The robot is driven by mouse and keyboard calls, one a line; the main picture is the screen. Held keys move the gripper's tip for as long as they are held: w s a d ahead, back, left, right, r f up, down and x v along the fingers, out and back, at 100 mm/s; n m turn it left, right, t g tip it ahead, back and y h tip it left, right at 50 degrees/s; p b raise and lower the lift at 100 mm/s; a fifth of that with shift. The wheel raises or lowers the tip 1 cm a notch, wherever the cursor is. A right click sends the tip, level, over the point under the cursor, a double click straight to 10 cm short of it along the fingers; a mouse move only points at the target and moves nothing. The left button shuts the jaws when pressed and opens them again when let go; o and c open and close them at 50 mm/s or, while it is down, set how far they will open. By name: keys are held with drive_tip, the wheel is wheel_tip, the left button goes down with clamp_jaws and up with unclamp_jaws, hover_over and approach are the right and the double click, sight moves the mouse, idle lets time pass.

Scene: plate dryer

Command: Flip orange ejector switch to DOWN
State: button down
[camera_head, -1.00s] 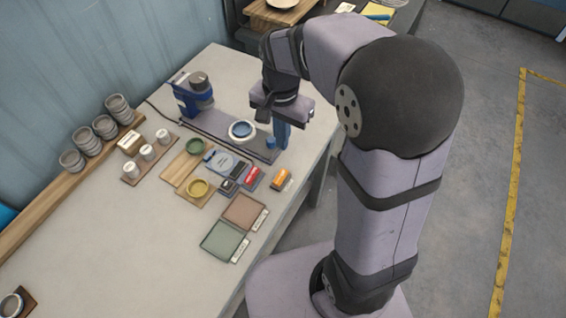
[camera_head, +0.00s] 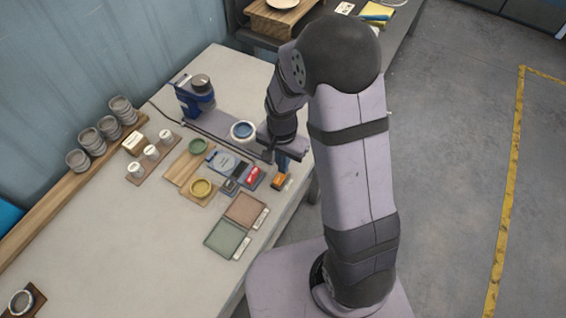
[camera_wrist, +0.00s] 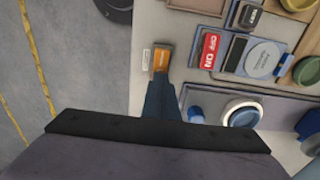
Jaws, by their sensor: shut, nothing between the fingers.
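The orange ejector switch (camera_head: 280,181) sits near the table's right edge, on a dark base. In the wrist view the orange switch (camera_wrist: 161,60) is at upper centre with a small white label beside it. Whether it is tipped up or down I cannot tell. My gripper (camera_head: 282,164) is shut and empty, pointing down just behind the switch. In the wrist view my blue fingers (camera_wrist: 160,86) are together and their tips overlap the near end of the switch in the picture. I cannot tell whether they touch it.
Pink (camera_head: 262,222) and green (camera_head: 206,239) trays lie in front. The table's edge is close on the right.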

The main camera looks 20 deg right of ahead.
drive_tip(key=shift+f, duration=0.1)
drive_tip(key=shift+f+b, duration=0.3)
drive_tip(key=shift+r, duration=0.1)
drive_tip(key=shift+s+a, duration=0.1)
drive_tip(key=shift+s, duration=0.1)
drive_tip(key=shift+s+a+r+p, duration=0.3)
drive_tip(key=shift+s+a+p, duration=0.05)
drive_tip(key=shift+a+p, duration=0.1)
drive_tip(key=shift+r, duration=0.15)
idle(0.4)
